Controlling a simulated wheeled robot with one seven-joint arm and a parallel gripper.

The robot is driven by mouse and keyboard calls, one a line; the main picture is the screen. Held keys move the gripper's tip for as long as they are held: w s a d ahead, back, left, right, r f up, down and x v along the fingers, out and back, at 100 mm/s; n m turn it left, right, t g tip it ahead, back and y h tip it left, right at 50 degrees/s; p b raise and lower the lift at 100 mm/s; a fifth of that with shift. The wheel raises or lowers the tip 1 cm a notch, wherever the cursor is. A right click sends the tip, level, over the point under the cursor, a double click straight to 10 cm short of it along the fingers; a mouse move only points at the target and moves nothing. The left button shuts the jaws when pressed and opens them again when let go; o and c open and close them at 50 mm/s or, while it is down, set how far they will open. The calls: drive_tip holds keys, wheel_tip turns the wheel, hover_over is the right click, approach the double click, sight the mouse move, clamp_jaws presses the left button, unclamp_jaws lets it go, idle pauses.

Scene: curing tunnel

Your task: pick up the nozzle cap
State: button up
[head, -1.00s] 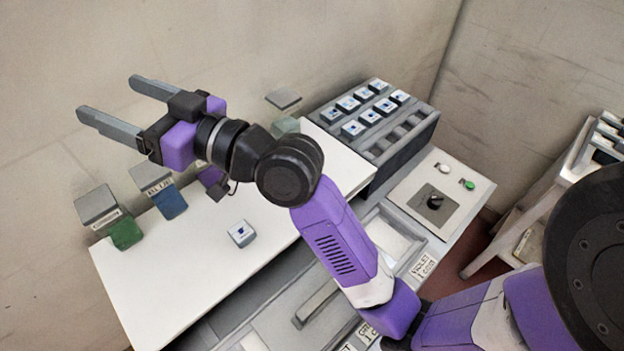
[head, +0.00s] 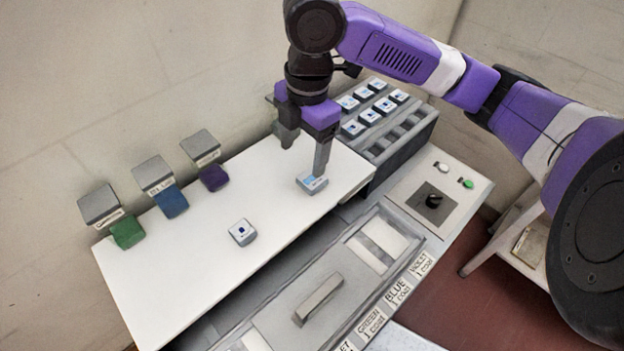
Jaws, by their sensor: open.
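No part is labelled as the nozzle cap, but small square grey parts with blue marks are in view. One such part (head: 312,184) lies on the white table (head: 180,285) under my gripper. Another part (head: 242,232) lies in the open to its left. My gripper (head: 303,160) points down, open, with its fingers apart. Its nearer fingertip overlaps the back of the first part in the picture; I cannot tell whether they touch. The farther fingertip shows behind and to the left. Nothing is held.
Green (head: 127,232), blue (head: 172,202) and violet (head: 213,178) blocks with grey tops stand along the wall. A slotted rack (head: 408,150) holds several similar parts. A control panel (head: 440,198) and a handled cover (head: 290,312) lie in front.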

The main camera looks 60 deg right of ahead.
sight(312, 183)
drive_tip(key=shift+s+d+f, duration=0.1)
drive_tip(key=shift+s+d, duration=0.5)
drive_tip(key=shift+s, duration=0.1)
drive_tip(key=shift+s+d+f+g, duration=0.1)
drive_tip(key=shift+s+f+g, duration=0.1)
drive_tip(key=shift+f+g, duration=0.1)
drive_tip(key=shift+w+f+p, duration=0.15)
drive_tip(key=shift+f+p, duration=0.3)
drive_tip(key=shift+f, duration=1.35)
drive_tip(key=shift+w+f+p, duration=0.15)
drive_tip(key=shift+f+p, duration=0.25)
drive_tip(key=shift+f, duration=1.35)
drive_tip(key=c, duration=1.5)
drive_tip(key=shift+r, duration=0.1)
